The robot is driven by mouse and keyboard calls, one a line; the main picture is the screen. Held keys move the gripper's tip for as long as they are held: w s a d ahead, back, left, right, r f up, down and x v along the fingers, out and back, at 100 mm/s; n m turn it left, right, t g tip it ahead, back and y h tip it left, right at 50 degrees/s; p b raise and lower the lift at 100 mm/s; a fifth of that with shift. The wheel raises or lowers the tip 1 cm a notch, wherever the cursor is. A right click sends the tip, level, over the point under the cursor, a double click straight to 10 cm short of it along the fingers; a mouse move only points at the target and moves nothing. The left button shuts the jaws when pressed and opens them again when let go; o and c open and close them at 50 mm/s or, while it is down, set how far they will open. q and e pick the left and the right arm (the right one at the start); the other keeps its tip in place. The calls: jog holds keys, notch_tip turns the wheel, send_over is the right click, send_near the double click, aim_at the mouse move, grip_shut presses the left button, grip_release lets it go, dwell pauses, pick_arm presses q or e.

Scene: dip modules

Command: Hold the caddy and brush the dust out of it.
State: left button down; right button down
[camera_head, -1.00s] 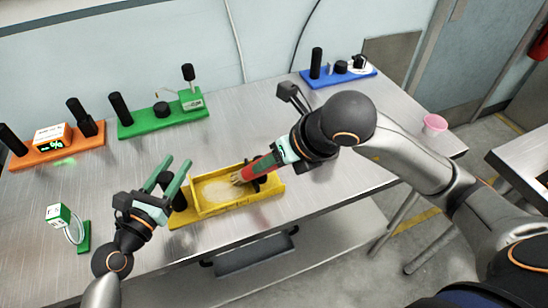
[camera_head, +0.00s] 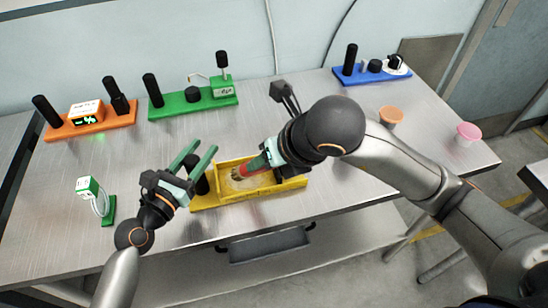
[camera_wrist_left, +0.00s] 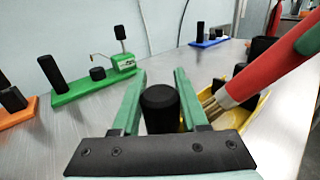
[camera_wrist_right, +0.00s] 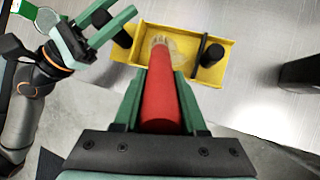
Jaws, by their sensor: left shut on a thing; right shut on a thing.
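The yellow caddy (camera_head: 252,194) lies on the metal table, with a black post (camera_wrist_left: 160,108) at its left end. My left gripper (camera_head: 202,150) is shut on that post; its fingers flank it in the left wrist view (camera_wrist_left: 160,80). My right gripper (camera_wrist_right: 161,80) is shut on the red handle of the brush (camera_wrist_right: 160,100). The brush is tilted, its pale bristles down inside the caddy's tray near the left part. Pale dust (camera_wrist_right: 179,47) shows on the tray floor around the bristles. Part of the tray is hidden by the brush and right gripper in the head view.
Behind stand an orange module (camera_head: 62,132), a green module (camera_head: 172,112) and a blue module (camera_head: 362,79). A small green stand with a white ring (camera_head: 101,203) is at left. An orange bowl (camera_head: 390,116) and pink bowl (camera_head: 468,133) are at right.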

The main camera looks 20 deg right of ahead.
jog(key=a, duration=0.3)
jog(key=shift+a+r, duration=0.3)
jog(key=shift+a, duration=0.05)
jog(key=shift+d, duration=5.45)
jog(key=s+a+r, duration=0.1)
jog(key=a, duration=1)
jog(key=shift+r, duration=0.3)
jog(key=d, duration=1.1)
jog(key=shift+r, duration=0.25)
notch_tip(320, 180, up, 6)
